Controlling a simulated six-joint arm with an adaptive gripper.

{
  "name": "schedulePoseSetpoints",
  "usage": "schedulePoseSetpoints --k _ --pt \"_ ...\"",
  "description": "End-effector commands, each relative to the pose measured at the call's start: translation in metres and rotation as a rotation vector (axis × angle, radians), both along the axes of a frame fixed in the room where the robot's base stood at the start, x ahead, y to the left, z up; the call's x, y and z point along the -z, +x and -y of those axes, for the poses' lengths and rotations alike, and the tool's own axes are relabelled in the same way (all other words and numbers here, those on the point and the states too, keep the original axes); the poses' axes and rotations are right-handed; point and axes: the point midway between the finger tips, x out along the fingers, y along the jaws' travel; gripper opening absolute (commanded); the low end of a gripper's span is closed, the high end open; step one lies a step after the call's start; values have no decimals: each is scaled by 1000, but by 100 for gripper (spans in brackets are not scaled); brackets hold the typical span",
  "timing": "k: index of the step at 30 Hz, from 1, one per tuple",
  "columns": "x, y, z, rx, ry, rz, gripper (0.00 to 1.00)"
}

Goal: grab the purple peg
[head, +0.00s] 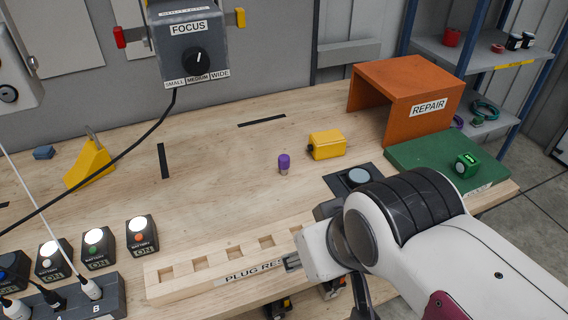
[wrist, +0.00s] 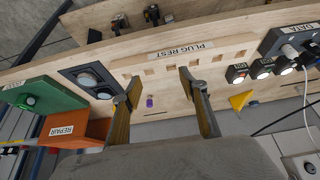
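The purple peg (head: 284,163) stands upright on the wooden bench, with a purple top and a paler lower end. In the wrist view the peg (wrist: 149,102) is small and lies between the two fingers, nearer the left one. My gripper (wrist: 160,78) is open and empty, its fingers wide apart. It is well away from the peg and not touching it. In the head view my arm comes in from the lower right, and the fingers are mostly hidden by my wrist.
A yellow box (head: 327,145) sits just right of the peg. The wooden plug rest (head: 215,260) lies along the front edge. A green mat (head: 430,165) and orange repair stand (head: 405,90) are at right. A focus box (head: 188,45) hangs above. Bench left of the peg is clear.

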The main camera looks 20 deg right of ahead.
Motion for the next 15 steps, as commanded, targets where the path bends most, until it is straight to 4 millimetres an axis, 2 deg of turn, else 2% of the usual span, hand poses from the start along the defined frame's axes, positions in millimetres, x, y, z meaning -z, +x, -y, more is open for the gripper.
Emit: schedulePoseSetpoints --k 10,15 --pt "0 1 1 2 -2 2 42" --pt "-3 15 10 20 -27 22 42"
